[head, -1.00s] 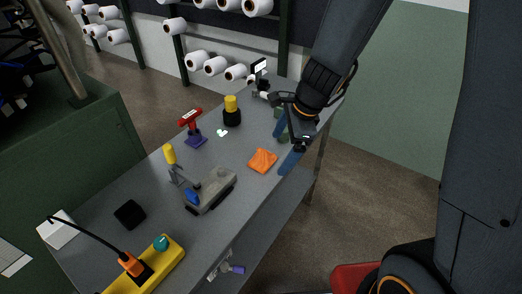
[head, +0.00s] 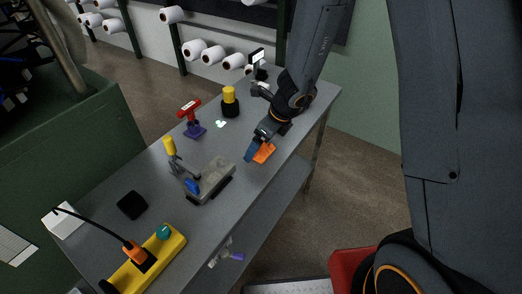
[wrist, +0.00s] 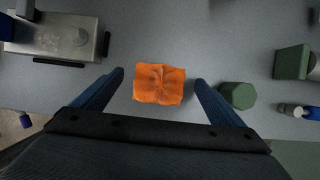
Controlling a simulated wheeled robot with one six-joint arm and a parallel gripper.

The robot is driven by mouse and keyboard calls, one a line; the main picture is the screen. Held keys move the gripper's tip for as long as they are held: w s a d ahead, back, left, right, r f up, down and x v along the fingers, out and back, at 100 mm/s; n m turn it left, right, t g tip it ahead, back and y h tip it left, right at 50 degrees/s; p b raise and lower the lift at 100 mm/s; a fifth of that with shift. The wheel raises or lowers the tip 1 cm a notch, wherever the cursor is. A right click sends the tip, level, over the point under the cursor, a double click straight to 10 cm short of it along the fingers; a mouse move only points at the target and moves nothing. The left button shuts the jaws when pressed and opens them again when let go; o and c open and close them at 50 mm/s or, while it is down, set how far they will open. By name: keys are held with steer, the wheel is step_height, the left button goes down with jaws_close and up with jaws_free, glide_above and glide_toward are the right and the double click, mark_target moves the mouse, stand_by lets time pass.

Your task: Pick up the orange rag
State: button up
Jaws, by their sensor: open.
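The orange rag (head: 264,153) lies folded on the grey table (head: 262,189), near its front edge. In the wrist view the rag (wrist: 159,84) is in full sight, just ahead of my fingertips and centred between them. My gripper (wrist: 159,76) is open, with one blue finger on each side of the rag and a gap on both sides. In the head view my gripper (head: 254,148) is over the rag and hides part of it. I cannot tell how high the fingers are above the table.
In the wrist view a green octagonal piece (wrist: 238,95) stands close by the right finger, with a green block (wrist: 291,62) farther right. A grey metal device (head: 209,180) lies left of the rag. A yellow-topped black holder (head: 230,103) stands behind.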

steer(key=shift+w+a+f, duration=0.1)
steer(key=shift+a+f, duration=0.05)
steer(key=shift+f, duration=0.15)
steer(key=shift+c, duration=0.4)
steer(key=c, duration=1.1)
steer(key=shift+o, duration=0.2)
